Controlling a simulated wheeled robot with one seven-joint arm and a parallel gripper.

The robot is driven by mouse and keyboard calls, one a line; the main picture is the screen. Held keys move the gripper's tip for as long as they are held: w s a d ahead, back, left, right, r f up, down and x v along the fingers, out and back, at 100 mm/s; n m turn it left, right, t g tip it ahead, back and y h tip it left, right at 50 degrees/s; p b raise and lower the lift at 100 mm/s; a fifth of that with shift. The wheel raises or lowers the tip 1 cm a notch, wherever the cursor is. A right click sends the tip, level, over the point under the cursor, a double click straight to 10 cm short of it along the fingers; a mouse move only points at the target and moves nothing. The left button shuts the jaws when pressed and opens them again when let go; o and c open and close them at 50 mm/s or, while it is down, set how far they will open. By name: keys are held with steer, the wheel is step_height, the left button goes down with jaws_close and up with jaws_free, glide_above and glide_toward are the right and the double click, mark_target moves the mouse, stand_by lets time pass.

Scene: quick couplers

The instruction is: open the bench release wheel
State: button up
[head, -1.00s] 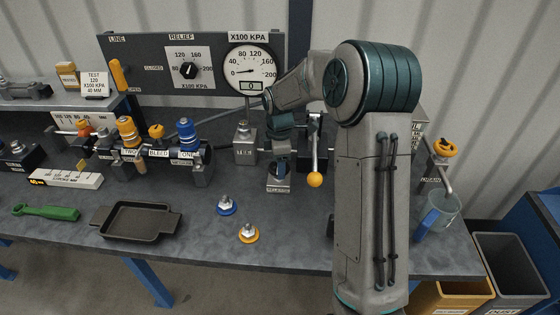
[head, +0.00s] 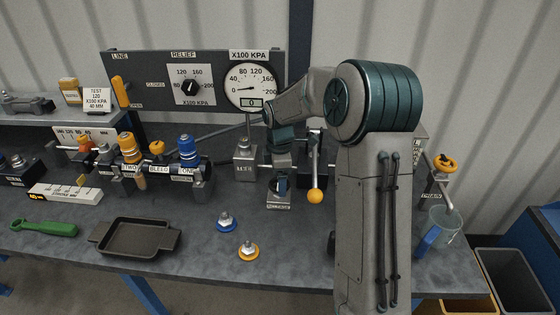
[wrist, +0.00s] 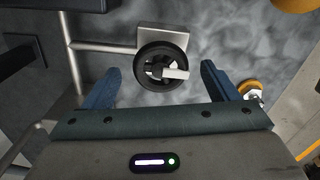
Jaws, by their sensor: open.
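The bench release wheel (wrist: 181,58) shows in the wrist view as a black ring with a pale crossbar, beside a grey block on a pipe. My gripper (wrist: 160,76) is open, with one blue finger on each side of the wheel in that view. Both fingers appear apart from the rim; how far above it they are, I cannot tell. In the head view my gripper (head: 281,184) points down over the small labelled base (head: 279,206) at the bench's middle, and the wheel is mostly hidden there.
A lever with an orange ball (head: 315,196) stands just right of my gripper. A gauge (head: 250,84) and relief panel rise behind. Blue (head: 226,222) and yellow (head: 248,251) fittings lie in front, with a dark tray (head: 137,237) to the left. A cup (head: 440,228) stands at the right.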

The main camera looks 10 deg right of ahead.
step_height(320, 180, up, 13)
stand_by(0.3)
steer(key=s+f+m+t, duration=0.2)
steer(key=s+m, duration=1.4)
steer(key=s, duration=1.2)
steer(key=shift+a+f+m+t, duration=0.15)
steer(key=shift+a+m+t, duration=0.05)
steer(key=shift+m+t, duration=0.25)
steer(key=shift+s, duration=0.1)
